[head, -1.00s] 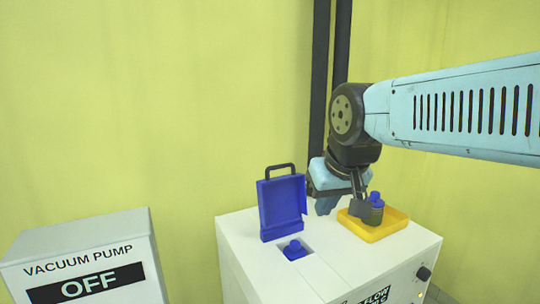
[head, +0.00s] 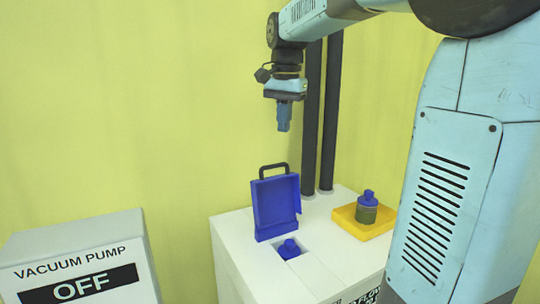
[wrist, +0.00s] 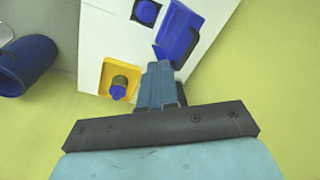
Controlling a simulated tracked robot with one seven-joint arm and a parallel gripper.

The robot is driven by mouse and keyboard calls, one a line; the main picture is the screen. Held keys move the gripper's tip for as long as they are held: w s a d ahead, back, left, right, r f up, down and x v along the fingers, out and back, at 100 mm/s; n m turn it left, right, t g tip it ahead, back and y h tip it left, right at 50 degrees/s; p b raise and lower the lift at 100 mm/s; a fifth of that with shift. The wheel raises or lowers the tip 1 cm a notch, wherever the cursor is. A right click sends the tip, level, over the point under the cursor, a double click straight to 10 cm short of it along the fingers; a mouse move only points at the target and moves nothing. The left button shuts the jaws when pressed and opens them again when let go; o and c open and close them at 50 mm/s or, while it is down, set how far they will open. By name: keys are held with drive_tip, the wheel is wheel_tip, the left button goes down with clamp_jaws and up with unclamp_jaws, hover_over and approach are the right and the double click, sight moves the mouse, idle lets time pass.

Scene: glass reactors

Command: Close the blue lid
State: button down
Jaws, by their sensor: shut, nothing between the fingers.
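The blue lid (head: 276,207) stands open and upright on the white cabinet top, with a black handle (head: 273,168) on its upper edge. Just in front of it is a square opening with a blue-capped piece (head: 289,249) inside. My gripper (head: 283,128) is shut and empty, pointing down in the air above and behind the lid. In the wrist view, my gripper (wrist: 160,70) overlaps the picture close to the lid (wrist: 177,35), whose handle (wrist: 190,48) shows at the right. The gripper appears apart from the lid.
A yellow tray (head: 345,222) holds a dark bottle with a blue cap (head: 368,205) on the right of the white cabinet (head: 235,232). Two black pipes (head: 312,110) rise behind it. A vacuum pump box (head: 70,235) reading OFF stands left. A blue bin (wrist: 25,62) shows in the wrist view.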

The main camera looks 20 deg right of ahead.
drive_tip(key=w+m+g, duration=0.3)
drive_tip(key=w+m, duration=0.3)
drive_tip(key=w, duration=1)
drive_tip(key=s+f, duration=0.5)
drive_tip(key=f, duration=0.7)
drive_tip(key=shift+f+m+g, duration=0.15)
drive_tip(key=shift+m+g, duration=0.15)
drive_tip(key=shift+m, duration=0.1)
drive_tip(key=shift+d, duration=0.15)
